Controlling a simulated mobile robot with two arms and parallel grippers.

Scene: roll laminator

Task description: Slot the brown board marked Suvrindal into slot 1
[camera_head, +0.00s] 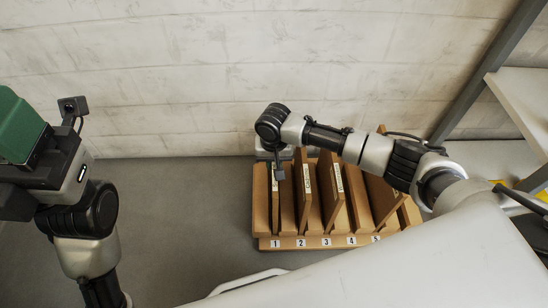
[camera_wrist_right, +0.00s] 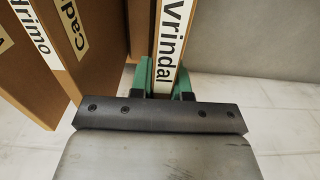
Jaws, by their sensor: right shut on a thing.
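The brown board marked Suvrindal (camera_head: 275,205) stands in the rack (camera_head: 262,242) above the number 1 in the head view. Its lower front edge is between the rack's dividers; whether it sits fully down is hard to tell. In the right wrist view its white label (camera_wrist_right: 168,40) shows "vrindal". My right gripper (camera_head: 279,166) is at the board's top; its green fingers (camera_wrist_right: 162,82) are shut on the board, one on each side. My left gripper (camera_head: 20,125) is at the far left, away from the rack; its finger gap does not show.
Other brown boards with labels (camera_head: 308,185) (camera_head: 338,178) stand in the rack to the right of it, and one (camera_head: 382,198) leans near number 5. A wall (camera_head: 190,80) is behind. A shelf (camera_head: 525,100) stands at right. Floor left of the rack is clear.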

